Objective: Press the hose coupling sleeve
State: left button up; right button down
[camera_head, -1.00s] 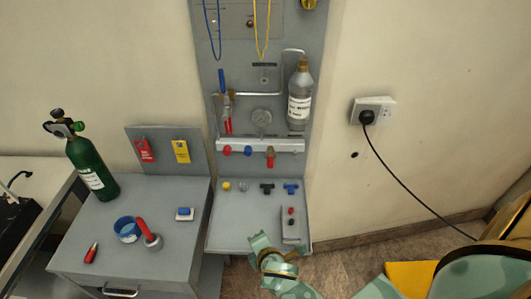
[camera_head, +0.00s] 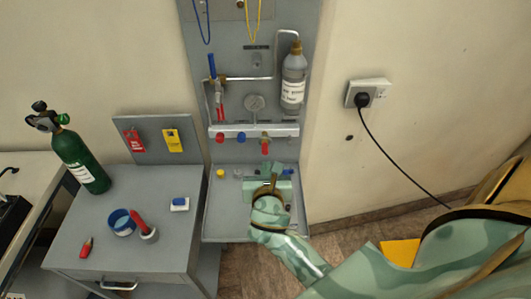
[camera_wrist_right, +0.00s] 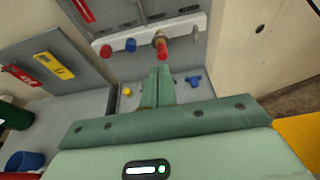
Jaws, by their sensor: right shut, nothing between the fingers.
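A brass coupling with a red end (camera_head: 265,146) hangs from the right part of the white rail (camera_head: 284,131) on the grey panel. It looks like the hose coupling. In the right wrist view the coupling (camera_wrist_right: 161,48) is just beyond my fingertips, pointing down toward them. My right gripper (camera_head: 272,170) is shut and empty over the panel's lower shelf, below the coupling. In the wrist view its fingers (camera_wrist_right: 159,72) are together; a small gap to the coupling seems to show, but contact is hard to judge. My left gripper is not in view.
A red knob (camera_head: 220,138) and a blue knob (camera_head: 241,137) sit left of the coupling. Small fittings, including a yellow one (camera_head: 220,173), lie on the shelf (camera_head: 222,225). A grey bottle (camera_head: 293,80) hangs above right. A green cylinder (camera_head: 80,162) stands left.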

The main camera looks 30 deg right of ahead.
jog(key=b, duration=0.2)
send_near(265, 138)
jog(key=x, duration=0.5)
jog(key=shift+w, duration=0.15)
jog(key=shift+w+d+r, duration=0.1)
jog(key=shift+w+d, duration=0.2)
jog(key=shift+w, duration=0.15)
